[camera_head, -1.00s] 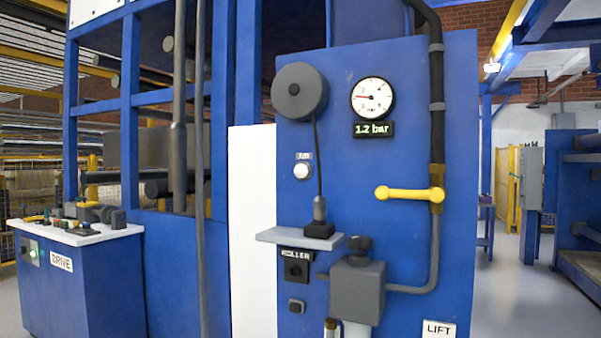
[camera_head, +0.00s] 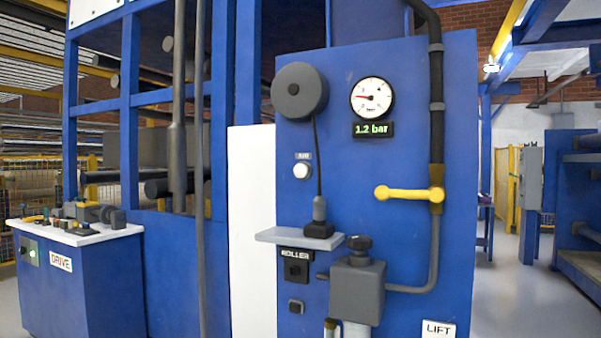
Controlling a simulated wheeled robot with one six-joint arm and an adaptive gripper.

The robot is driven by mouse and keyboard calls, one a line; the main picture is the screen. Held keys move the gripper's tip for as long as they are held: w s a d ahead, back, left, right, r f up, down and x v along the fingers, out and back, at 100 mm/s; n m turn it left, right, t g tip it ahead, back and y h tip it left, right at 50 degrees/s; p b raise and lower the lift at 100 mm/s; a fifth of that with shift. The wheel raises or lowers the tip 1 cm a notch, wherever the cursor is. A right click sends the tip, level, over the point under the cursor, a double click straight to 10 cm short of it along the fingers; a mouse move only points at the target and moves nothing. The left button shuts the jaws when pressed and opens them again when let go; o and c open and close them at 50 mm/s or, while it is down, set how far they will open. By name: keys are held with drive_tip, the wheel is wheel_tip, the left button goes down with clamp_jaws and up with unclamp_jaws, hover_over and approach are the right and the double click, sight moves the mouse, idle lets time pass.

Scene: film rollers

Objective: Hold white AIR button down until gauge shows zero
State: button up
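The white AIR button (camera_head: 302,171) is on the blue panel (camera_head: 345,215), left of its middle, under a small AIR label. Nothing touches it in this view. The round gauge (camera_head: 372,98) is higher up to the right, with a white face and a red needle pointing left. The green display (camera_head: 373,129) below it reads 1.2 bar. My gripper is not in this view.
A grey reel (camera_head: 299,92) hangs a cable past the button to a small pendant (camera_head: 320,215) on a grey shelf (camera_head: 280,236). A yellow lever (camera_head: 408,194) sticks out at the right. A ROLLER switch (camera_head: 296,268) and grey valve block (camera_head: 357,288) are below. Open floor (camera_head: 505,290) shows right.

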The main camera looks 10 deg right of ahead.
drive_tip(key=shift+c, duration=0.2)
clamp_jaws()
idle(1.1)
